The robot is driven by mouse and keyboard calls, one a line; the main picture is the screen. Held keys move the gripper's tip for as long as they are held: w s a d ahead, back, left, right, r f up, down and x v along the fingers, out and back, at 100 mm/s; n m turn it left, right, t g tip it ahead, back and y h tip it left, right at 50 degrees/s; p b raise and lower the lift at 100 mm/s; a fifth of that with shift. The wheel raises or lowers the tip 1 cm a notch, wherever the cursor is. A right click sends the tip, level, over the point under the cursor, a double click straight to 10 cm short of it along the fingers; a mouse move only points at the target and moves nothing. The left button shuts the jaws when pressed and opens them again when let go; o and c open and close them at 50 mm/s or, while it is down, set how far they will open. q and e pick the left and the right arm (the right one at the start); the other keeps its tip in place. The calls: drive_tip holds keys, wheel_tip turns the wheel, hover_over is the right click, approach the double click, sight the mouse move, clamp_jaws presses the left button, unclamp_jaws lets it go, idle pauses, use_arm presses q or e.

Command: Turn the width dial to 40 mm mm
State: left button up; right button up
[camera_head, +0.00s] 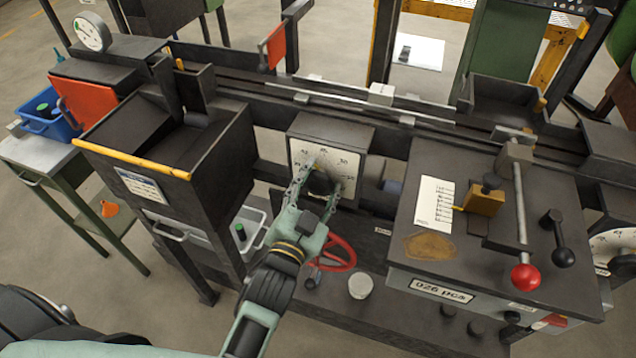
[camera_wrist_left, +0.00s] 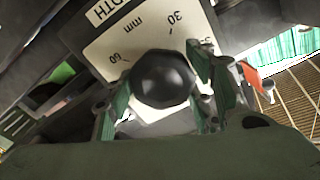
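The width dial's white face (camera_head: 338,162) is on the front of a dark box at the middle of the machine. In the left wrist view, its face (camera_wrist_left: 128,43) shows "mm" and the marks 60 and 30. The round black knob (camera_wrist_left: 162,80) stands out from it. My left gripper (camera_head: 316,180) is at the dial, with its fingers on either side of the knob. In the left wrist view the fingers (camera_wrist_left: 160,100) flank the knob; I cannot tell whether they touch it. The pointer's exact reading is unclear. My right gripper is not in view.
A red handwheel (camera_head: 337,254) is just below the dial, close to my left forearm. A red-knobbed lever (camera_head: 525,276) and a scale plate (camera_head: 434,204) are on the cabinet at right. A dark bin with a yellow edge (camera_head: 130,157) stands at left.

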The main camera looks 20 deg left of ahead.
use_arm(q)
drive_tip(key=o, duration=0.3)
drive_tip(key=shift+d, duration=0.1)
drive_tip(key=shift+o, duration=0.2)
drive_tip(key=shift+r, duration=0.1)
wheel_tip(320, 180, up, 10)
drive_tip(key=shift+f, duration=0.1)
idle(0.5)
